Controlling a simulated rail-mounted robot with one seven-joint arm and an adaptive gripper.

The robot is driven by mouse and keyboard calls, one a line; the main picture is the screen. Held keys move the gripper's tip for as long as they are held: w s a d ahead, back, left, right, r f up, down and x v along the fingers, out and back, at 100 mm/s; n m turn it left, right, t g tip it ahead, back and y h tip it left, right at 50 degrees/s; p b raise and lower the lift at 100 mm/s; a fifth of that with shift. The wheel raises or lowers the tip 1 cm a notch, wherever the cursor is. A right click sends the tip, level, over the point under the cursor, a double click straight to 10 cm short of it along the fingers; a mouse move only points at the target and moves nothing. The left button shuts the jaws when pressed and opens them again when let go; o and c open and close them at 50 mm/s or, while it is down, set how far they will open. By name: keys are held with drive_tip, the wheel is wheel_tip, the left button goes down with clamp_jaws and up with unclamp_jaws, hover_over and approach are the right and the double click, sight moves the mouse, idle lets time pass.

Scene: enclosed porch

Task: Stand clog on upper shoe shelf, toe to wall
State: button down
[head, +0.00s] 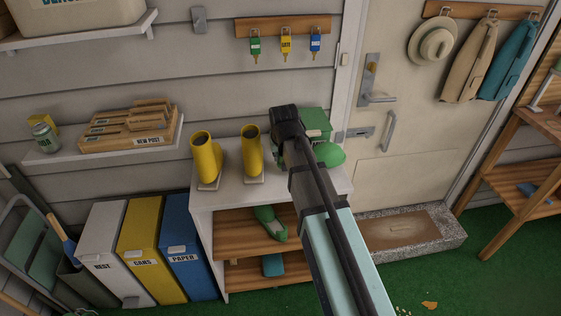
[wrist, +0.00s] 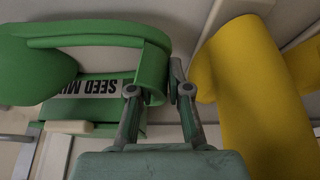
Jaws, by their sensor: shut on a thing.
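A green clog (head: 328,154) shows beside my arm at the right end of the shoe cabinet's white top (head: 228,196). In the wrist view my gripper (wrist: 158,90) is shut on the rim or strap at one end of this clog (wrist: 28,68), whose rounded body reaches left. I cannot tell whether the clog touches the cabinet top. In the head view my arm hides the gripper's fingers. Another green clog (head: 268,222) lies on the upper wooden shelf (head: 232,223), towards its right. A teal shoe (head: 272,265) is on the lower shelf (head: 240,272).
Two yellow boots (head: 206,160) stand on the cabinet top, one close to my gripper in the wrist view (wrist: 255,90). A green seed-mix box (head: 315,120) is behind the held clog. Bins (head: 185,240) stand left of the cabinet. The upper shelf's left part looks clear.

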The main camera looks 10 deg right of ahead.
drive_tip(key=shift+f+p, duration=0.5)
drive_tip(key=shift+f, duration=1.05)
drive_tip(key=shift+w+f+p, duration=0.1)
drive_tip(key=shift+f+p, duration=0.05)
drive_tip(key=shift+p, duration=0.15)
drive_tip(key=shift+w+f, duration=0.1)
drive_tip(key=shift+f, duration=0.3)
drive_tip(key=c, duration=1.1)
unclamp_jaws()
